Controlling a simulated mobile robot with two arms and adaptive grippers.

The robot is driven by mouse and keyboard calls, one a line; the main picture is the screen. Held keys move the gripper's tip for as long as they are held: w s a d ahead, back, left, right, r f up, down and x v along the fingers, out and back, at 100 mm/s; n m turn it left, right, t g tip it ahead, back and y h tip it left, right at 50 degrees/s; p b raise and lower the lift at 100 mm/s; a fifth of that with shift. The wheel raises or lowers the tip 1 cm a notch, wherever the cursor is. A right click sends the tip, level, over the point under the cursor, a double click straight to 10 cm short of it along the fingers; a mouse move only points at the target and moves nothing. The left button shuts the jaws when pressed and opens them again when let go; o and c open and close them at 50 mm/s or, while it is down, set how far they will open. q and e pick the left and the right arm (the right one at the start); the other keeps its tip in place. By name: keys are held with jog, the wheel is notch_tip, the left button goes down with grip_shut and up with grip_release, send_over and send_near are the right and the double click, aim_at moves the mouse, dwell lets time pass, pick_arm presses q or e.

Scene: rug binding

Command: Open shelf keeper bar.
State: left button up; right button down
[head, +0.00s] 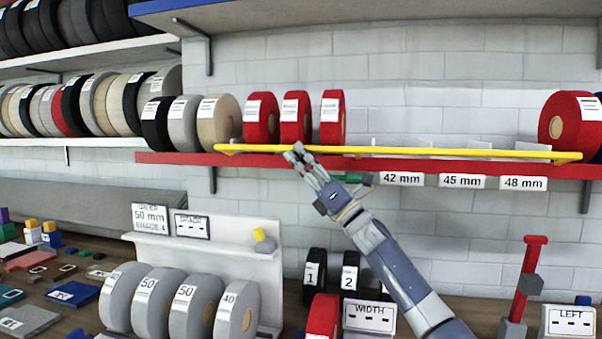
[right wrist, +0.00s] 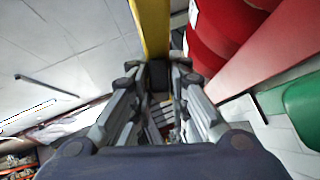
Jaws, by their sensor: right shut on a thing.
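The yellow keeper bar (head: 455,152) runs along the front of the red shelf (head: 360,166), in front of several red rolls (head: 261,120). My right gripper (head: 298,153) reaches up to the bar left of its middle and is shut on it. In the right wrist view the bar (right wrist: 153,28) runs down to between the fingertips (right wrist: 160,75). The fingers hide a short part of the bar. My left gripper is not in view.
A big red roll (head: 562,119) stands at the shelf's right end. Labels for 42, 45 and 48 mm hang on the shelf front. Below are grey rolls (head: 147,300) by a white rack, and a red-handled tool (head: 530,265).

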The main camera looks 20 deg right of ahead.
jog(key=shift+f+n+g+y+b, duration=0.25)
jog(key=shift+n+y+b, duration=0.2)
jog(key=shift+n, duration=0.25)
jog(key=shift+f+n+g+y+b, duration=0.15)
jog(key=shift+n+g+y+b, duration=0.2)
jog(key=shift+n+y, duration=0.3)
jog(key=shift+r, duration=0.1)
jog(key=c, duration=1.6)
grip_release()
jog(key=shift+c, duration=0.2)
jog(key=shift+o, duration=0.2)
